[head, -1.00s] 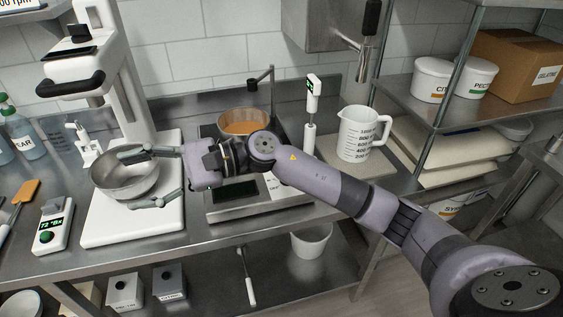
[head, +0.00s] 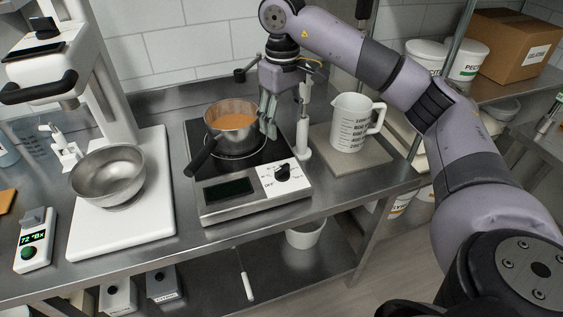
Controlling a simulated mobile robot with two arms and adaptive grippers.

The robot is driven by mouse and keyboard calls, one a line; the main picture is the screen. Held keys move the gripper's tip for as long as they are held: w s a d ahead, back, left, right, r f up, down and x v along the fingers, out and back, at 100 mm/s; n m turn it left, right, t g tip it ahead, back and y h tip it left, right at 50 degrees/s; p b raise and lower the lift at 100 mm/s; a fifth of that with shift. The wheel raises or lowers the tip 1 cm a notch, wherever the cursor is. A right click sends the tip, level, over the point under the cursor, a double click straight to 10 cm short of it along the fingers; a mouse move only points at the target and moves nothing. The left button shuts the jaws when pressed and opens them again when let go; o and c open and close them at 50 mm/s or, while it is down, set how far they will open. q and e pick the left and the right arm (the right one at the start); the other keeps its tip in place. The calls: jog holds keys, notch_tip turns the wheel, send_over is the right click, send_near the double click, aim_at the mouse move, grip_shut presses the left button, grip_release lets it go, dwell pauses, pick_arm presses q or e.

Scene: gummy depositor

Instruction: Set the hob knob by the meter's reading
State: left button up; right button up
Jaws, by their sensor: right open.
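The hob (head: 255,200) stands on the steel bench, with a black knob (head: 282,169) on a white panel at its front right. A dark display (head: 228,189) sits left of the knob. A pot (head: 231,115) of orange liquid stands on the hob, its black handle toward the front left. The small meter (head: 35,240) at the left reads about 72 °Bx in green. My right gripper (head: 268,118) is open, pointing down beside the pot's right rim, behind the knob; whether it touches the pot is unclear. My left gripper is not in view.
A steel bowl (head: 108,176) rests on the white mixer base (head: 140,220). A white upright probe (head: 304,130) stands right of the hob, partly behind my gripper. A measuring jug (head: 352,122) stands on a mat further right. The bench front edge is clear.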

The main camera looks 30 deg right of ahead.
aim_at(282, 167)
notch_tip(282, 167, down, 14)
jog(key=p, duration=0.3)
jog(key=c, duration=1.2)
jog(key=shift+o, duration=0.2)
